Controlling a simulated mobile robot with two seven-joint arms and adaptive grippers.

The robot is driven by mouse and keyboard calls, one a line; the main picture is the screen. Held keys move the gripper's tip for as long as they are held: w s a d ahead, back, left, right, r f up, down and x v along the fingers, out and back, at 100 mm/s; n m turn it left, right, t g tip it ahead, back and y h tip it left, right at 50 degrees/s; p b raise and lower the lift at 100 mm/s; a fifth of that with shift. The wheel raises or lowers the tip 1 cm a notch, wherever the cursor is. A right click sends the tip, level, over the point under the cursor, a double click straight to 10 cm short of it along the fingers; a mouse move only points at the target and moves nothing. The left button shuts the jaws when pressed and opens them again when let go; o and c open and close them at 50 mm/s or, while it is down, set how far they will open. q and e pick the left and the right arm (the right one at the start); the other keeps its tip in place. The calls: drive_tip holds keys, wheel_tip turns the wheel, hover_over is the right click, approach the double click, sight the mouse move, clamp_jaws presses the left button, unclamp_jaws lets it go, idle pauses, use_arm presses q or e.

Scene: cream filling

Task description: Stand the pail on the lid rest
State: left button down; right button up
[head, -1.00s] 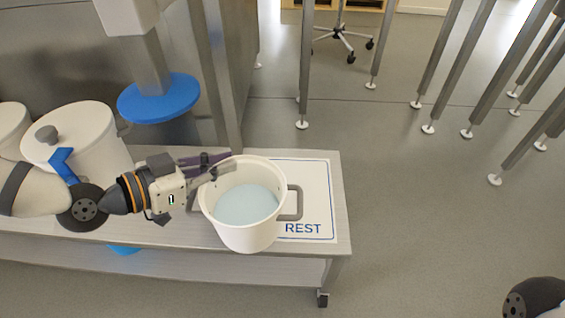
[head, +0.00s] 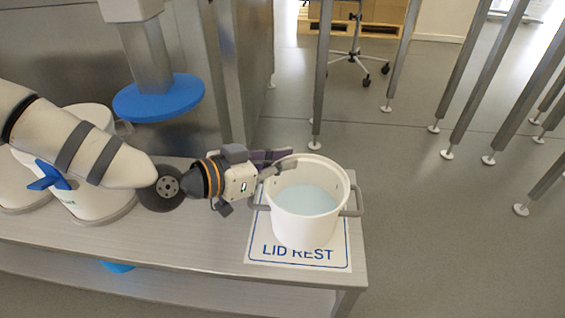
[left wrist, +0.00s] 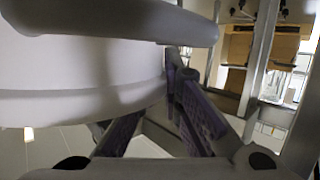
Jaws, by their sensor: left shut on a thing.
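The white pail (head: 305,220), with pale blue contents (head: 305,199) and grey side handles, is upright over the lid rest (head: 258,252), a white mat with a blue border and the words LID REST. My left gripper (head: 290,161) is shut on the pail at its far left rim. I cannot tell whether the pail's base touches the mat. In the left wrist view the pail's wall (left wrist: 80,75) and a grey handle fill the upper left, hiding part of the grip between the purple fingers (left wrist: 165,110). My right gripper is not in view.
White lidded containers (head: 95,200) stand on the bench at left, partly behind my left arm. A blue disc (head: 158,98) on a column hangs over the bench's back. The bench (head: 190,245) is clear in front. Metal posts (head: 320,80) stand on the floor beyond.

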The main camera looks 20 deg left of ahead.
use_arm(q)
drive_tip(key=c, duration=1.8)
unclamp_jaws()
drive_tip(key=shift+f, duration=0.1)
drive_tip(key=shift+o, duration=0.2)
drive_tip(key=shift+s+a+r, duration=0.15)
drive_tip(key=shift+r, duration=0.1)
drive_tip(key=p+v, duration=0.5)
drive_tip(key=v, duration=0.6)
drive_tip(key=shift+s, duration=0.3)
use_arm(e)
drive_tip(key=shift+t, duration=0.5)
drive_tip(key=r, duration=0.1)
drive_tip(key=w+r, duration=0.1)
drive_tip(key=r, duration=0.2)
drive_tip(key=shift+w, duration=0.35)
use_arm(q)
drive_tip(key=shift+a, duration=0.1)
